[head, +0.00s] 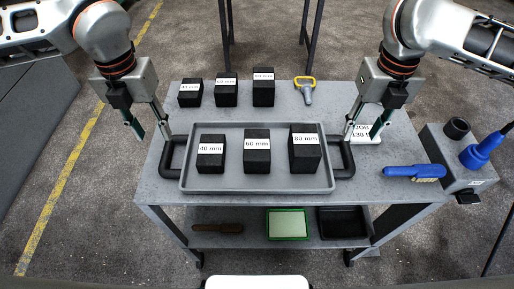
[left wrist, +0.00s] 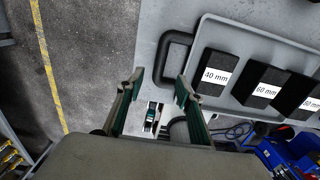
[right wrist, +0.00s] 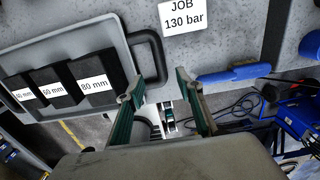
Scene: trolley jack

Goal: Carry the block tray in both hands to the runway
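The grey block tray (head: 258,186) lies flat on the grey bench, with black loop handles on its left (head: 166,160) and right (head: 347,160) ends. It holds three black blocks labelled 40 mm (head: 210,160), 60 mm (head: 256,158) and 80 mm (head: 305,158). My left gripper (head: 152,136) is open and empty beside the left handle, which shows just beyond its fingertips in the left wrist view (left wrist: 165,58). My right gripper (head: 361,128) is open and empty near the right handle, also just beyond its fingertips in the right wrist view (right wrist: 160,55). I cannot identify the runway.
Behind the tray stand three smaller labelled blocks (head: 226,92) and a yellow-handled grey tool (head: 306,90). A JOB 130 bar card (right wrist: 184,16) and a blue brush (head: 412,171) lie to the right. A lower shelf (head: 250,240) holds a green-rimmed tray (head: 287,224).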

